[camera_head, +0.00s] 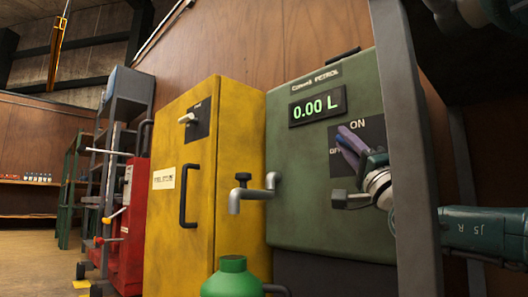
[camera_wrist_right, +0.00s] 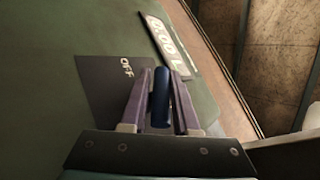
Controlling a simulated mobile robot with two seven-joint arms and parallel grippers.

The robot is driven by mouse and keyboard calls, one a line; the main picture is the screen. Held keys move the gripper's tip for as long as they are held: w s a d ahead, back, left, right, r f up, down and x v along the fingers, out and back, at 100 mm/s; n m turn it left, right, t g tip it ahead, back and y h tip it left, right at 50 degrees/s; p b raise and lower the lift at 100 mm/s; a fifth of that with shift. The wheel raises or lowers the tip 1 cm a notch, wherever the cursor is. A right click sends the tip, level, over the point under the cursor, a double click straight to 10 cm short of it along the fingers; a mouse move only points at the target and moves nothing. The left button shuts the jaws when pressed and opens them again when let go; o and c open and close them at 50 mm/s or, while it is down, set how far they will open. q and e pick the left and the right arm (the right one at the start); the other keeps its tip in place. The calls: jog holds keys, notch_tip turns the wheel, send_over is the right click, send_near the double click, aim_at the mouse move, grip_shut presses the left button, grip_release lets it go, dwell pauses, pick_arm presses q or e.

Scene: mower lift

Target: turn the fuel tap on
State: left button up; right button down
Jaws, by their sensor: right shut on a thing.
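The green petrol dispenser (camera_head: 310,180) shows "0.00 L" on its display (camera_head: 318,106). A dark plate (camera_head: 375,132) on its front carries the words ON and OFF; the plate also shows in the right wrist view (camera_wrist_right: 100,85). My right gripper (camera_head: 346,137) is at this plate, its purple fingers pointing up and left. In the right wrist view the fingers (camera_wrist_right: 160,85) close around a dark blue fuel tap handle (camera_wrist_right: 160,98), beside the OFF label. In the head view the fingers hide most of the handle. My left gripper is not in view.
A grey spout (camera_head: 250,194) sticks out of the dispenser above a green can (camera_head: 231,279). A yellow cabinet (camera_head: 190,170) stands to the left, with a red unit (camera_head: 131,225) beyond it. A grey post (camera_head: 405,150) stands close in front of my right arm.

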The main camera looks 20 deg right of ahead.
jog(key=shift+s+r, duration=0.15)
jog(key=shift+r, duration=0.25)
jog(key=c, duration=0.7)
grip_release()
jog(key=shift+f+h, duration=0.1)
jog(key=shift+h, duration=0.2)
jog(key=shift+c, duration=0.2)
jog(key=shift+d+f, duration=0.1)
jog(key=shift+s+f+p, duration=0.3)
jog(key=shift+f+p, duration=0.1)
jog(key=shift+p, duration=0.05)
jog(key=p+v, duration=0.2)
jog(key=v, duration=0.6)
jog(key=shift+s+f, duration=0.3)
